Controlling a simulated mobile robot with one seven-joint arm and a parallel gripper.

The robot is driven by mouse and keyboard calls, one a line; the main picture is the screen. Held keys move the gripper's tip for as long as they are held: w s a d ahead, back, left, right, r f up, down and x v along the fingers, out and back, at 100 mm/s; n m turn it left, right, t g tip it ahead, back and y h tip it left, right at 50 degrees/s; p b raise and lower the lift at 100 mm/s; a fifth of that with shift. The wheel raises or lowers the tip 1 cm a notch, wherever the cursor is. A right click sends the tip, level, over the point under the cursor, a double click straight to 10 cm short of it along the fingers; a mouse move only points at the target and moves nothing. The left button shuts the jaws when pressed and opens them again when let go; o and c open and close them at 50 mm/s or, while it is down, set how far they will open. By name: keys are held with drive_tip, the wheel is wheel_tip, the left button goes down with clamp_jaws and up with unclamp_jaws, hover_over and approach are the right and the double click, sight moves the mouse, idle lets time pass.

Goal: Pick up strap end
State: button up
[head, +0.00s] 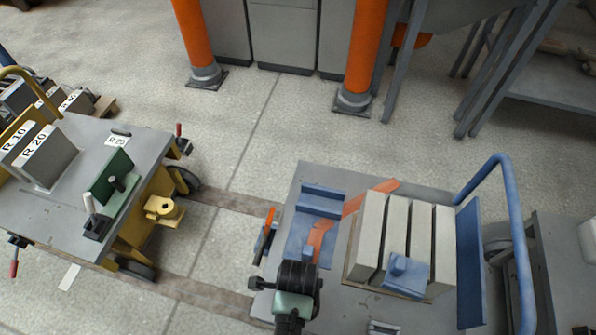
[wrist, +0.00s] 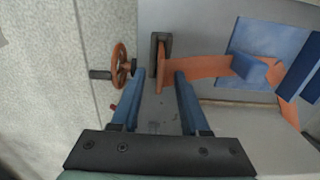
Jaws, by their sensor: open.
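The orange strap lies across the cart's grey deck in the head view (head: 350,205), and its near end (head: 317,238) lies just beyond my gripper. In the wrist view the strap runs left from a blue block, and its narrow end (wrist: 160,72) stands at a dark bracket (wrist: 160,42). My gripper (wrist: 156,84) is open, with blue fingers spread and nothing held. The strap end is just ahead of the fingertips, roughly centred between them; I cannot tell whether it is inside the gap. In the head view my wrist hides the fingertips.
Pale slabs (head: 397,235) stand on the cart deck right of the strap, with a blue block on them. An orange handwheel (wrist: 120,68) is close left of my gripper. A blue push handle (head: 515,220) rises at right. Another cart (head: 100,165) stands left across open floor.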

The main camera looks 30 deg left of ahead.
wheel_tip(320, 180, down, 5)
drive_tip(key=b, duration=0.2)
drive_tip(key=shift+b, duration=0.3)
clamp_jaws()
idle(1.1)
